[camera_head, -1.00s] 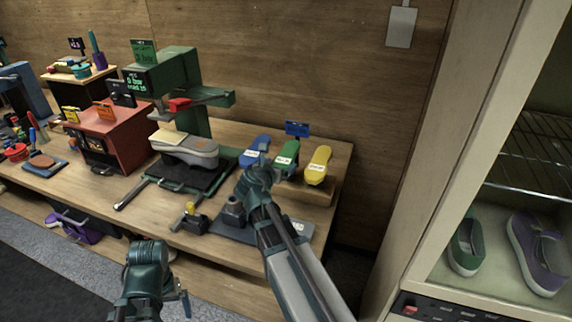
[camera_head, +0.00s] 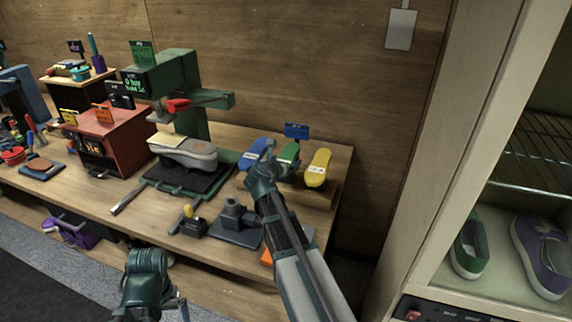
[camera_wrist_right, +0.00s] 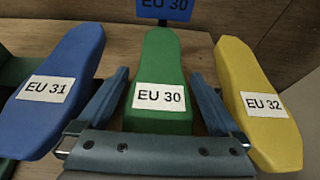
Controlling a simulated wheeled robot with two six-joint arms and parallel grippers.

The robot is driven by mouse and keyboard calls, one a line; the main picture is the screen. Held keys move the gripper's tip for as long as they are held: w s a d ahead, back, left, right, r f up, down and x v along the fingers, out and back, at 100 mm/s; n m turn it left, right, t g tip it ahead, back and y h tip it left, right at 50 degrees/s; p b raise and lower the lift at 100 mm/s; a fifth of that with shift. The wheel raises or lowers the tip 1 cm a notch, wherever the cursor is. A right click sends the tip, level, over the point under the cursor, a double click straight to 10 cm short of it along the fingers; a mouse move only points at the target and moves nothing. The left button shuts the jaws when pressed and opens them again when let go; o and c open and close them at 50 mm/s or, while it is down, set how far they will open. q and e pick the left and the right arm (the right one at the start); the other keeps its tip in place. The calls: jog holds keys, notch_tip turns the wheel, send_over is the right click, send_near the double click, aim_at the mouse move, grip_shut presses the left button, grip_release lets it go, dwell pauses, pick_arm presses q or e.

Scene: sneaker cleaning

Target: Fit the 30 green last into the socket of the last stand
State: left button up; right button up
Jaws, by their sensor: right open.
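The green last (camera_wrist_right: 161,62), labelled EU 30, lies on its wooden rack between a blue last (camera_wrist_right: 62,75) labelled EU 31 and a yellow last (camera_wrist_right: 250,85) labelled EU 32. My right gripper (camera_wrist_right: 163,95) is open, its fingers on either side of the green last. In the head view the right gripper (camera_head: 268,166) partly covers the green last (camera_head: 289,153). The last stand (camera_head: 237,222), a dark grey base with an upright socket, stands at the table's front, below the rack. My left gripper (camera_head: 180,305) is at the bottom edge; its jaw state is unclear.
A grey shoe (camera_head: 184,152) rests under the green press (camera_head: 185,90), left of the rack. A small yellow-handled tool (camera_head: 192,220) stands beside the last stand. A cabinet with shoes (camera_head: 468,248) is at the right.

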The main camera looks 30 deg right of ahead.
grip_shut()
dwell(0.3)
pick_arm(q)
jog(key=shift+r, duration=0.15)
pick_arm(e)
jog(key=shift+r, duration=0.1)
notch_tip(320, 180, up, 10)
jog(key=p, duration=1)
pick_arm(q)
notch_tip(320, 180, up, 10)
